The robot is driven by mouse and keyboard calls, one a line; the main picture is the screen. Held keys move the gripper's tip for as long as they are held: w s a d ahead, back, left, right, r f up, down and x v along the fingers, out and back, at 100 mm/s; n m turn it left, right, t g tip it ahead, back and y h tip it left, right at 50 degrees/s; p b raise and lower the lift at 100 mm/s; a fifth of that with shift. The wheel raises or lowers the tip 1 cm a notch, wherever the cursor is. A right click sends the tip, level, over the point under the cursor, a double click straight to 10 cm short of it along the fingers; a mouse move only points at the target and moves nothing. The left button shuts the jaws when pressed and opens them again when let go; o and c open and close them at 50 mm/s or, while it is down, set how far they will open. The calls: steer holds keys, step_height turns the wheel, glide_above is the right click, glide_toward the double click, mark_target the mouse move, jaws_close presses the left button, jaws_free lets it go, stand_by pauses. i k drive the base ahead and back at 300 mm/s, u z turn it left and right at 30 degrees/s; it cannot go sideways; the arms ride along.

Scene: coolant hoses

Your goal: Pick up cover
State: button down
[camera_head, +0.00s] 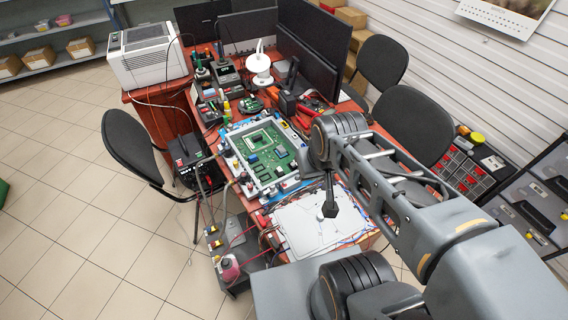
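A flat pale grey plate, seemingly the cover (296,222), lies at the near end of the red desk. Coloured wires run along its edges. My gripper (330,210) is small and dark in this view and points down over the plate. I cannot tell whether its tip touches the plate or hovers above it. Its fingers are too small to show a gap. My arm hides the area to the right of the plate.
A green circuit board (264,158) in a white frame sits just behind the plate. A black power supply (190,158) stands left of the desk. Black chairs (130,140) stand at both sides. Monitors (305,60) fill the back. Tiled floor at left is mostly clear.

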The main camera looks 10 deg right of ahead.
mark_target(302, 228)
steer(key=k, duration=0.5)
steer(key=z, duration=1.7)
steer(key=k, duration=0.85)
steer(key=u, duration=1.3)
steer(key=i, duration=0.5)
steer(key=z, duration=0.05)
